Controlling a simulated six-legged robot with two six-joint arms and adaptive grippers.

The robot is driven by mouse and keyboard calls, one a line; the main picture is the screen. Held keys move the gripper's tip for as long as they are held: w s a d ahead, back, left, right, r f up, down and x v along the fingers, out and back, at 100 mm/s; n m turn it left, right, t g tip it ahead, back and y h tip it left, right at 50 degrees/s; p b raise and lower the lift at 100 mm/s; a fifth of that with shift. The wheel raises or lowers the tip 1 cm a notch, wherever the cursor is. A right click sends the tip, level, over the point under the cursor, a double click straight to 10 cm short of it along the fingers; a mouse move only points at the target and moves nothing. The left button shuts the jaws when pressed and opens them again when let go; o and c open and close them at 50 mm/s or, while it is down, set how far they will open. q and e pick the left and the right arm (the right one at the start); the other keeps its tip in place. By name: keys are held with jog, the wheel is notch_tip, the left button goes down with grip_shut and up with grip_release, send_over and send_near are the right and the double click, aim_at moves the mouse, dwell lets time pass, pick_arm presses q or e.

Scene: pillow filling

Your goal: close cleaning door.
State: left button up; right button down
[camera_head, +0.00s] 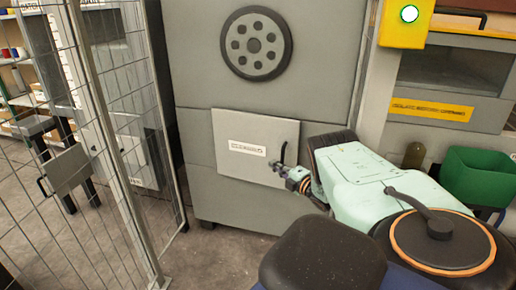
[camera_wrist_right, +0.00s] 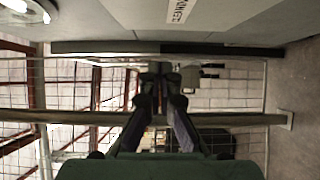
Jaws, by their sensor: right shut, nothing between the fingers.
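The cleaning door (camera_head: 240,129) is a square grey panel with a white label, low on the front of the tall grey machine. It looks flush or nearly flush; I cannot tell whether it is fully shut. Its dark handle (camera_head: 284,152) is near the right edge. My right gripper (camera_head: 281,168) is at the door's lower right, just below the handle; touching or apart is unclear. In the right wrist view, my right gripper (camera_wrist_right: 160,78) has its fingers together with nothing between them, and a labelled grey panel (camera_wrist_right: 137,13) shows at the top. My left gripper is out of view.
A wire mesh fence (camera_head: 115,110) stands left of the machine. A round vented cover (camera_head: 256,43) is above the door. A green bin (camera_head: 478,176) and a yellow box with a lit lamp (camera_head: 404,31) are at the right. Bare floor (camera_head: 220,250) lies below.

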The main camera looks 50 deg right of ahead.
jog(key=w+a, duration=0.5)
jog(key=a, duration=0.3)
jog(key=w+a+h+b, duration=0.1)
jog(key=w+a, duration=0.4)
jog(key=a, duration=0.4)
jog(key=w+a+m, duration=0.1)
jog(key=w+a, duration=0.4)
jog(key=a, duration=0.4)
jog(key=shift+w, duration=0.25)
jog(key=shift+r, duration=0.1)
